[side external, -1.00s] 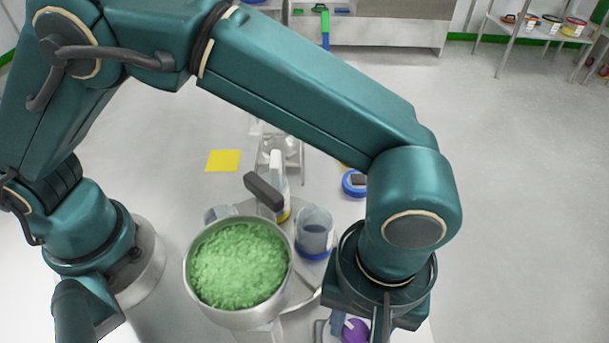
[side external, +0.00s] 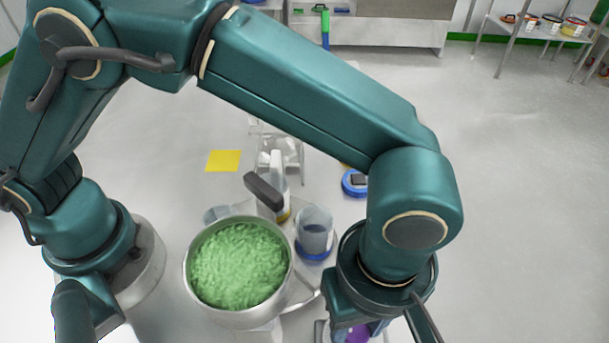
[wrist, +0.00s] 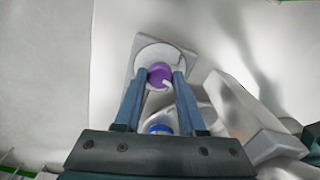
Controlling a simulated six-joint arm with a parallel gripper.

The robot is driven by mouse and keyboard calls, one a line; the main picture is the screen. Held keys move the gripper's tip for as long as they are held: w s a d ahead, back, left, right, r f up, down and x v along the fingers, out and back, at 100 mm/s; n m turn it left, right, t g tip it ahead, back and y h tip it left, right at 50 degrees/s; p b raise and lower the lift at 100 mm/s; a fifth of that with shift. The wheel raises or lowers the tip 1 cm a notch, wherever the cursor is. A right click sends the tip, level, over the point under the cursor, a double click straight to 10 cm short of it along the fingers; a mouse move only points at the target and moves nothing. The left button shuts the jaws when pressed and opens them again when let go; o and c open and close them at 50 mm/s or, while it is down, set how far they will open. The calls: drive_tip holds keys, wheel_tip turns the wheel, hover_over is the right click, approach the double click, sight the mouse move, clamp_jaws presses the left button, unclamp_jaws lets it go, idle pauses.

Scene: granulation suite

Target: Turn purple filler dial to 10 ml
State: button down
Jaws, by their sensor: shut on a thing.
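The purple dial (wrist: 160,75) sits on a round pale face (wrist: 147,55) on a grey block, in the upper middle of the wrist view. My gripper (wrist: 163,82) has its two blue fingers on either side of the dial and is shut on it. A pale mark shows on the dial's lower right edge. Any scale numbers are too small to read. In the side view the purple dial (side external: 358,334) shows only partly at the bottom edge, below my wrist. My fingers there are mostly hidden.
A steel bowl (side external: 238,318) of green granules stands left of my wrist. A clear beaker with a blue base (side external: 314,232) and a dark-handled device (side external: 264,190) stand close behind. A blue round item (side external: 354,183) and a yellow square (side external: 223,161) lie farther back.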

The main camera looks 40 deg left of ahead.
sight(357, 329)
drive_tip(key=n, duration=1.1)
drive_tip(key=shift+n, duration=0.3)
idle(0.4)
drive_tip(key=c, duration=0.5)
unclamp_jaws()
drive_tip(key=shift+r, duration=2.6)
drive_tip(key=shift+w, duration=0.1)
